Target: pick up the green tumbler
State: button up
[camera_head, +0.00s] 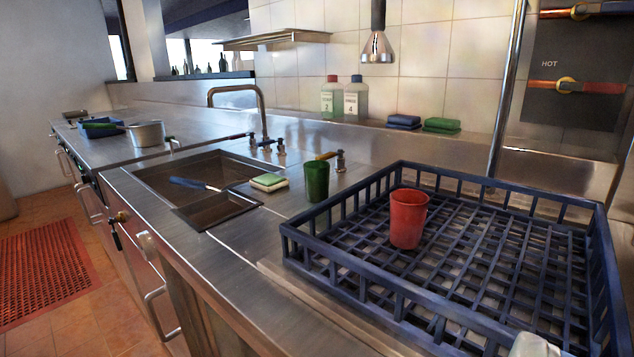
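The green tumbler (316,181) stands upright on the steel counter. It is between the sink on its left and the blue dish rack on its right, close to the rack's left corner but apart from it. Its side is fully visible and nothing covers it. I cannot make out my gripper in this view. A pale rounded shape (535,346) shows at the bottom edge at the right, and I cannot tell what it is.
A red tumbler (408,219) stands in the blue rack (392,296). A sponge (269,182) lies left of the green tumbler, beside the sink (158,180) and its blue-handled utensil (190,183). A tap (262,108) rises behind. The counter in front of the tumbler (225,255) is clear.

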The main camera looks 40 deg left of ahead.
aim_at(316, 172)
jog(key=i+j+u, duration=0.15)
jog(key=i+j, duration=0.15)
jog(key=j, duration=0.25)
jog(key=i+j+u, duration=0.15)
jog(key=i+j, duration=0.2)
jog(key=j, duration=0.15)
